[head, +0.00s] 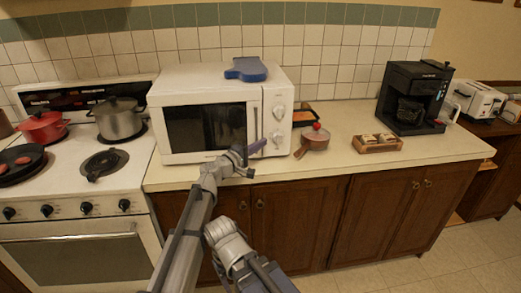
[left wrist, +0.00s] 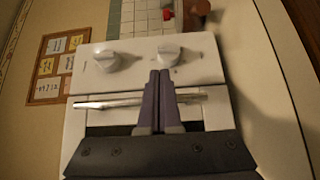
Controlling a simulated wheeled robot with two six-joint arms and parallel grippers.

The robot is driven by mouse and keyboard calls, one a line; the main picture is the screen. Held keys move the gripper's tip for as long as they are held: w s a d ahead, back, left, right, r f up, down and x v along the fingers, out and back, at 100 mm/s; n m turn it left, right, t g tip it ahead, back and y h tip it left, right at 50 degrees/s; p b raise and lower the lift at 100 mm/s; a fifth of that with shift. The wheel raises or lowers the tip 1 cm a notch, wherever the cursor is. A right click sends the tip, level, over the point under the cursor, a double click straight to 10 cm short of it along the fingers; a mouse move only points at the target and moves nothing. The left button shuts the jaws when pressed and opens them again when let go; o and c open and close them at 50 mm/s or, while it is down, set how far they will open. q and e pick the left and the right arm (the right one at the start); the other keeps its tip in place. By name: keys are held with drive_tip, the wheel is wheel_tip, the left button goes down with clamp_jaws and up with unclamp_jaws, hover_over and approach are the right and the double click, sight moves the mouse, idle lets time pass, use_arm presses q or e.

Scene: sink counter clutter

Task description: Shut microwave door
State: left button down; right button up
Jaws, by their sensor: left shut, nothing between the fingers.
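The white microwave (head: 206,84) stands on the counter, and its dark-windowed door (head: 204,126) looks flush with the front. I cannot tell whether it is latched. My left gripper (head: 257,146) is at the lower right of the microwave front, near the door handle and knobs, with its fingers together and empty. In the left wrist view the shut fingers (left wrist: 159,77) lie in front of the silver door handle (left wrist: 110,102), hiding part of it. Two knobs (left wrist: 168,55) show beyond the fingertips. I cannot tell whether the fingers touch the door. My right gripper is not visible.
A blue object (head: 246,69) lies on top of the microwave. The stove with pots (head: 119,119) is at left. Counter between box and coffee maker is mostly clear.

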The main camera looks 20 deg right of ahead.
use_arm(q)
drive_tip(key=shift+w+d, duration=0.15)
drive_tip(key=shift+w, duration=0.05)
drive_tip(key=shift+s, duration=0.2)
